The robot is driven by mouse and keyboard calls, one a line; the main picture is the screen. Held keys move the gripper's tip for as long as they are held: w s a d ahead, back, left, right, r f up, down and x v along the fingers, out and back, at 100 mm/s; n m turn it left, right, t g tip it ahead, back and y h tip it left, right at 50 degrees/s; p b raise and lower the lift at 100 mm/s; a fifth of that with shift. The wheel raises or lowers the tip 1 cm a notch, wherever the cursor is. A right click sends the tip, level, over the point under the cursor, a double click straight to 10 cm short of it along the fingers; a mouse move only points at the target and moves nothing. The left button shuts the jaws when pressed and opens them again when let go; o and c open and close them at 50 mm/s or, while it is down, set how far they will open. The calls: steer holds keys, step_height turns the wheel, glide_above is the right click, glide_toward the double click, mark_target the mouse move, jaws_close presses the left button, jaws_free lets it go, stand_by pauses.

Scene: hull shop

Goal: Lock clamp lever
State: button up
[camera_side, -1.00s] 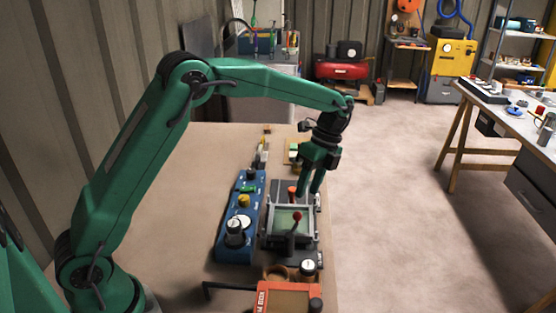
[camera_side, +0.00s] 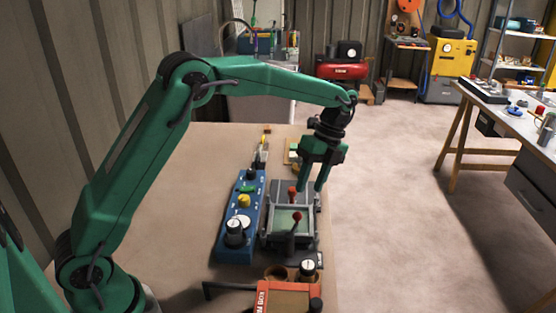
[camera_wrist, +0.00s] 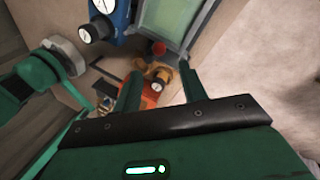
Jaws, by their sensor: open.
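A grey fixture (camera_side: 264,237) with a pale green panel (camera_side: 284,221) stands on the bench. A lever with a red knob (camera_side: 297,216) stands upright at its near side. In the wrist view, one red knob (camera_wrist: 158,47) lies beyond my open fingers (camera_wrist: 160,88), beside the fixture's panel (camera_wrist: 168,22).
A blue control panel (camera_side: 226,246) with knobs and a gauge stands left of the fixture. An orange box (camera_side: 285,300) is at the near edge. The bench (camera_side: 185,190) is bare farther left. Open floor lies right of the bench.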

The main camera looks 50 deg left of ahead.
steer(key=shift+m, duration=0.3)
steer(key=shift+f, duration=0.15)
steer(key=shift+x, duration=3.8)
steer(key=shift+a, duration=0.1)
steer(key=shift+c, duration=0.4)
jaws_close()
steer(key=shift+s+a+n, duration=0.3)
steer(key=shift+a+n, duration=0.2)
steer(key=shift+n, duration=0.5)
steer(key=shift+s+a+n, duration=0.25)
steer(key=shift+a+n, duration=0.2)
steer(key=shift+n, duration=0.55)
steer(key=shift+o, duration=0.4)
jaws_free()
